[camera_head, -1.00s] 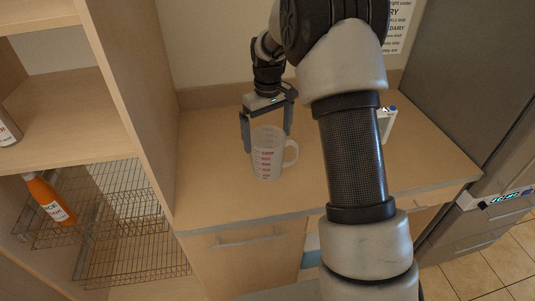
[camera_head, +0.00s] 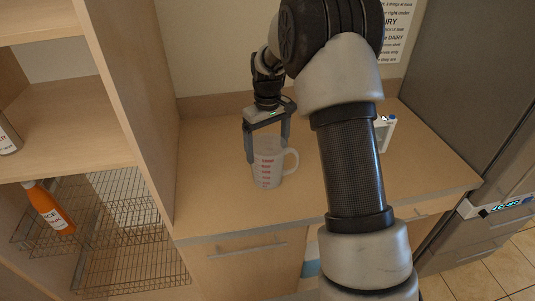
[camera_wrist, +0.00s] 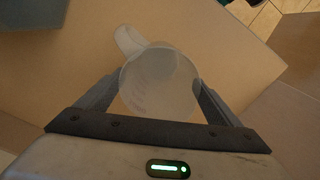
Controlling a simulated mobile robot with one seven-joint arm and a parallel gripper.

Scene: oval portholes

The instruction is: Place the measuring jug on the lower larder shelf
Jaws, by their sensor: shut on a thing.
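The measuring jug (camera_head: 267,168) is clear with red markings and a handle on its right. It is upright at the counter, and I cannot tell whether its base touches the surface. My gripper (camera_head: 268,148) comes down from above with a finger on each side of the jug and is shut on it. In the wrist view the jug (camera_wrist: 160,82) sits between the two fingers (camera_wrist: 157,100), its handle pointing to the upper left. The larder (camera_head: 70,120) stands at the left; its lower wooden shelf (camera_head: 75,150) shows above wire baskets.
An orange bottle (camera_head: 50,208) stands in the wire baskets (camera_head: 125,225). Another container (camera_head: 8,135) is on the wooden shelf at the left edge. The larder's side panel (camera_head: 130,100) stands between the shelf and the counter (camera_head: 215,205). A grey fridge (camera_head: 475,90) is at the right.

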